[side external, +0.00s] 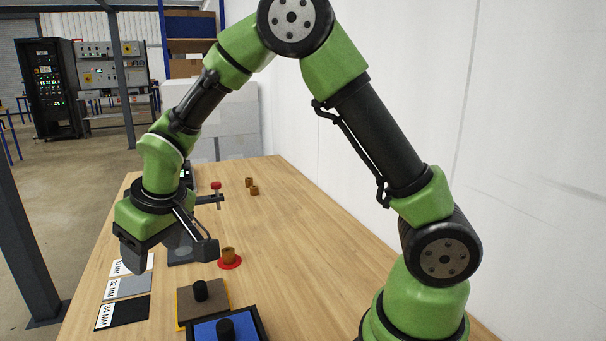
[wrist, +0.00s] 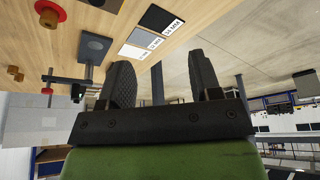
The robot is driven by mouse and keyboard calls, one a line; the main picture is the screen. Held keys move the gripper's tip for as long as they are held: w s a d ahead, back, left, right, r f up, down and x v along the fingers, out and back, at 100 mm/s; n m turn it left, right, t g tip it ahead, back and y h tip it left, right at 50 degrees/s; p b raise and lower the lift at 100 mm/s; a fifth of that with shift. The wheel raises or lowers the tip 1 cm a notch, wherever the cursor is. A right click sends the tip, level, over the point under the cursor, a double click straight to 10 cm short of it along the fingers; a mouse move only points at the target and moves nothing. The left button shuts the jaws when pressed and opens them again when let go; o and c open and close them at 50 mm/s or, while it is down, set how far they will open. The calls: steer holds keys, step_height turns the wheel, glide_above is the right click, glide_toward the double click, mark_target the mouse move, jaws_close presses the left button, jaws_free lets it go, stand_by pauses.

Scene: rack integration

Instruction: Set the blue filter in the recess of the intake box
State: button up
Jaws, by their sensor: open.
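The blue filter (side external: 207,333) is a flat blue square with a black knob (side external: 225,327) on top. It lies inside a dark-rimmed frame, which looks like the intake box (side external: 254,318), at the bottom edge of the side view. The near part is cut off, so I cannot tell how deep or level the filter sits. My gripper (side external: 170,256) is open and empty, above the table's left side, up and left of the filter and apart from it. In the wrist view my gripper (wrist: 160,72) shows two spread fingers with nothing between them; the filter is not seen there.
A tan plate with a black knob (side external: 200,290) lies just behind the blue filter. Labelled cards (side external: 125,312) line the left edge. A brown cylinder on a red disc (side external: 229,258), a red-topped stand (side external: 216,187) and small brown cylinders (side external: 254,190) stand farther back. The table's right side is clear.

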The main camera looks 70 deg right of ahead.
steer(key=w+a+f, duration=0.4)
steer(key=a+f, duration=0.3)
steer(key=a, duration=0.2)
step_height(320, 180, down, 9)
steer(key=shift+a, duration=0.15)
steer(key=s+d+r+m, duration=0.1)
steer(key=s+d+r, duration=0.2)
steer(key=r, duration=0.5)
steer(key=s+d+r, duration=0.3)
steer(key=r, duration=0.4)
steer(key=s+d+r+m, duration=0.1)
steer(key=s+d+r, duration=0.2)
steer(key=r, duration=0.5)
steer(key=s+d+r+m+t+y, duration=0.1)
steer(key=s+r, duration=0.2)
steer(key=s, duration=0.5)
steer(key=s+d+r+m+t+y, duration=0.1)
steer(key=s+d+r, duration=0.1)
steer(key=s, duration=0.7)
steer(key=shift+s+d+r+t, duration=0.15)
steer(key=shift+d+r+t, duration=0.15)
steer(key=shift+r+t, duration=0.15)
steer(key=shift+c, duration=0.4)
